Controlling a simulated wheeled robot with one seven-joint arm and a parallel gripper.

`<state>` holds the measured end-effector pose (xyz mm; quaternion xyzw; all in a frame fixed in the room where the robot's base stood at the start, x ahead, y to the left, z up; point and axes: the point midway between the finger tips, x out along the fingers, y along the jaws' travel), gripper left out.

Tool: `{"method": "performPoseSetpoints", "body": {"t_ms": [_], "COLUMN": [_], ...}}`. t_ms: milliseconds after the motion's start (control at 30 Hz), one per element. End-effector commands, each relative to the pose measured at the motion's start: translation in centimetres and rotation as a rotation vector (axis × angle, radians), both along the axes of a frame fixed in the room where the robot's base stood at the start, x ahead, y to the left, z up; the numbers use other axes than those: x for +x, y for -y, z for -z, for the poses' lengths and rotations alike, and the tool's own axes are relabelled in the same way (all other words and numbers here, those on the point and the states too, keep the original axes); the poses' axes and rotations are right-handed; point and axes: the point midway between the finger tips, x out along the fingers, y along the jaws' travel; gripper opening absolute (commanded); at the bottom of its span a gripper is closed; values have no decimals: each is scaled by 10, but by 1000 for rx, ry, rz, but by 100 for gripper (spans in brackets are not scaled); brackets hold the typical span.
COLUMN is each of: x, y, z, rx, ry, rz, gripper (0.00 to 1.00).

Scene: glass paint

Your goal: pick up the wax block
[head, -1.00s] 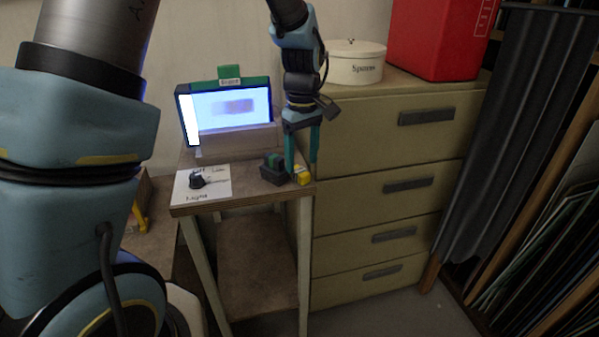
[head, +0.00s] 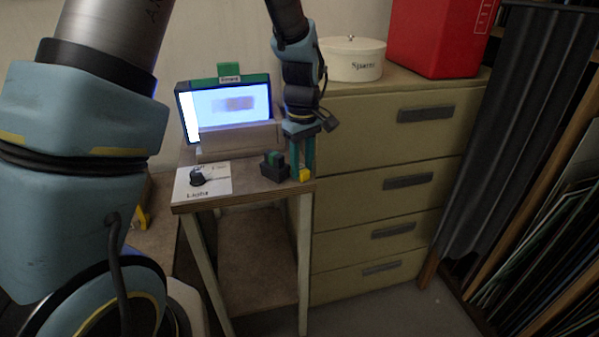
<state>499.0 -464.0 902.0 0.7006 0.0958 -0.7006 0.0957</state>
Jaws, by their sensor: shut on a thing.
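The wax block, a small yellow block (head: 305,175), is at the front right corner of the small wooden table (head: 245,190). My gripper (head: 302,171) points straight down over that corner, with its green fingers closed in on the block's sides. It is shut on the block. The fingers hide part of the block. The block is at table-top height; I cannot tell if it still touches the top.
A dark holder with a green piece (head: 273,166) stands just left of my gripper. A card with a black knob (head: 198,178) lies at the table's left. A lit screen (head: 235,104) stands behind. Drawers (head: 385,150) stand close on the right.

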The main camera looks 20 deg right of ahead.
Motion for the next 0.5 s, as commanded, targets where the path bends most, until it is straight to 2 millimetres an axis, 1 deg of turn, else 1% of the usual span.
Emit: {"method": "performPoseSetpoints", "body": {"t_ms": [33,100,500], "x": [0,0,0], "y": [0,0,0], "z": [0,0,-1], "rx": [0,0,-1], "ry": [0,0,0], "rz": [0,0,0], "gripper": [7,0,0]}}
